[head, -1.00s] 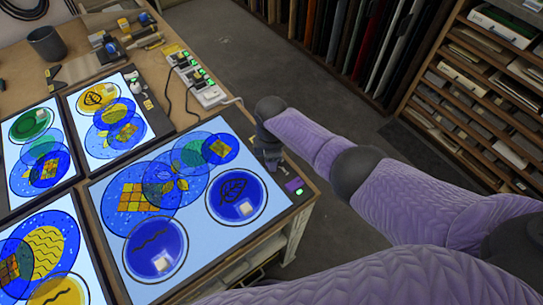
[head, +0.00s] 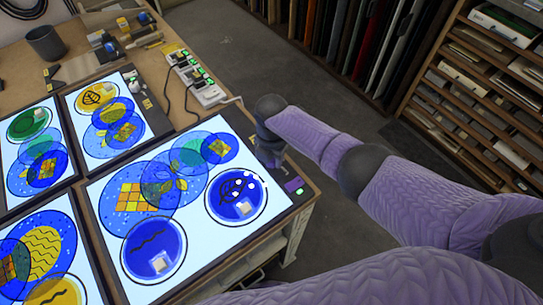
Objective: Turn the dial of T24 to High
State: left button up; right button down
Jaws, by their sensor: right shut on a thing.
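The large lit panel (head: 105,215) at the front right of the bench has a dark frame and carries blue, green and yellow glass discs. My right gripper (head: 270,158) points down at the frame's right edge, just behind the label. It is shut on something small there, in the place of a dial. The fingers and my wrist hide the dial and its setting. My left gripper is not in view.
More lit panels (head: 107,78) with glass discs lie to the left and back. A white power strip (head: 208,95) with cords and green lights stands behind. Shelves (head: 480,90) stand at the right beyond the floor.

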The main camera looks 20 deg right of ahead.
jog(key=shift+n, duration=1)
jog(key=shift+c, duration=1.5)
grip_release()
notch_tip(320, 180, up, 10)
jog(key=p, duration=0.3)
jog(key=shift+f+p, duration=0.25)
jog(key=shift+p, duration=0.1)
jog(key=shift+r, duration=0.2)
